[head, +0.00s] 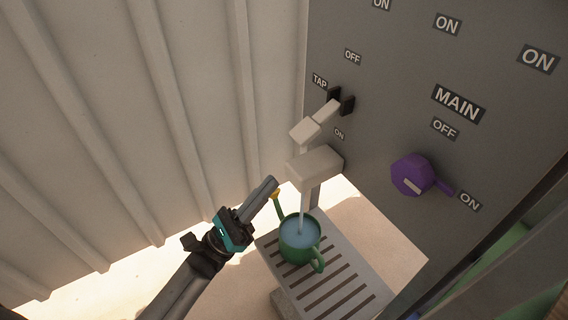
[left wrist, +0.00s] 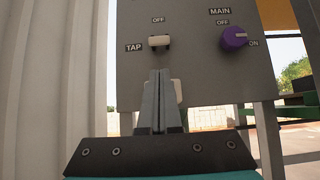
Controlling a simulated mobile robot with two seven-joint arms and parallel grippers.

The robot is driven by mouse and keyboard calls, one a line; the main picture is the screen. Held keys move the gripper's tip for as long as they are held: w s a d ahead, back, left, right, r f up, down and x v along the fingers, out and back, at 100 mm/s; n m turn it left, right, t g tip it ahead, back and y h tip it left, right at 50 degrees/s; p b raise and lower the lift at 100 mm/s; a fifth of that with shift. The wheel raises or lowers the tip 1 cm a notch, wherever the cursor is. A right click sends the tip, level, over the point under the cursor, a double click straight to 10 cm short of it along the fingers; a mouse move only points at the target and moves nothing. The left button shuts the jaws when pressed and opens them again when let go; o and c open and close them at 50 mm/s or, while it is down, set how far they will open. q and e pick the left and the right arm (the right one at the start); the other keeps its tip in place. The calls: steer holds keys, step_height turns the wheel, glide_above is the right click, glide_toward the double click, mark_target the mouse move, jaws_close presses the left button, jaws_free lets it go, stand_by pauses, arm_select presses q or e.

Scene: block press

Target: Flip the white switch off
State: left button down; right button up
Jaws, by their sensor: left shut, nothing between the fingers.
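The white switch (head: 306,131) is a lever on the grey panel beside the TAP label; it also shows in the left wrist view (left wrist: 159,41). Its handle sticks out from a black mount, between the OFF label above and the ON label below. My left gripper (head: 273,184) is shut and empty, apart from the switch and below and left of it in the head view. In the left wrist view its fingertips (left wrist: 160,73) point up just below the switch and hide part of the panel. My right gripper is not in view.
A purple MAIN knob (head: 410,175) is on the panel to the right. A ribbed pale wall (head: 120,120) stands at left.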

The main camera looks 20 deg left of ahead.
mark_target(296, 168)
arm_select(q)
steer(key=p+x, duration=0.1)
steer(key=x, duration=0.8)
steer(key=shift+w+d+r, duration=0.1)
steer(key=shift+r, duration=0.05)
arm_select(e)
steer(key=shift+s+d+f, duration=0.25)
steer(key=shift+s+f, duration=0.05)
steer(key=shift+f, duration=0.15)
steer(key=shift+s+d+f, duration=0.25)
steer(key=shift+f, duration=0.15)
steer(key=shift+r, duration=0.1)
